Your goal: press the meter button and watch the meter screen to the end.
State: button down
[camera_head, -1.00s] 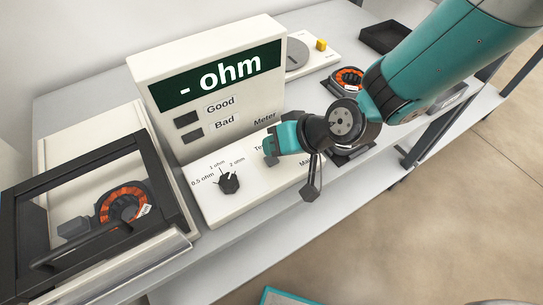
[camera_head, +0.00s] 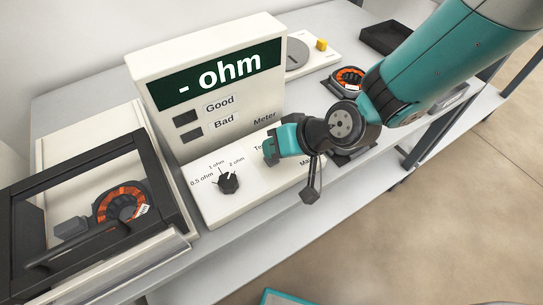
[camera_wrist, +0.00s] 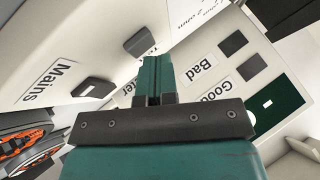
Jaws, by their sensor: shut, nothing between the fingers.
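The white meter (camera_head: 205,100) stands on the bench, and its dark green screen (camera_head: 208,77) reads "- ohm". The Good lamp (camera_head: 187,117) and Bad lamp (camera_head: 191,136) are both dark. My gripper (camera_head: 270,151) is shut and empty, low over the meter's front panel, where it partly covers the "Test" label. In the wrist view a dark button (camera_wrist: 141,43) by the "Te..." label sits just beyond my shut fingers (camera_wrist: 154,72). Another dark button (camera_wrist: 94,88) is by the "Mains" label. I cannot tell whether my fingertips touch the panel.
A selector knob (camera_head: 229,183) with ohm marks is on the panel's left. A black-framed clear cover (camera_head: 85,185) stands over an orange coil (camera_head: 122,205) at left. Another orange coil (camera_head: 347,78) and a black tray (camera_head: 391,37) lie behind my arm.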

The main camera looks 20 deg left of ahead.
jog(key=shift+f, duration=0.4)
dwell(0.5)
jog(key=shift+r+p, duration=0.35)
jog(key=shift+r, duration=0.5)
notch_tip(320, 180, up, 5)
jog(key=p, duration=0.4)
jog(key=shift+r, duration=0.1)
dwell(0.4)
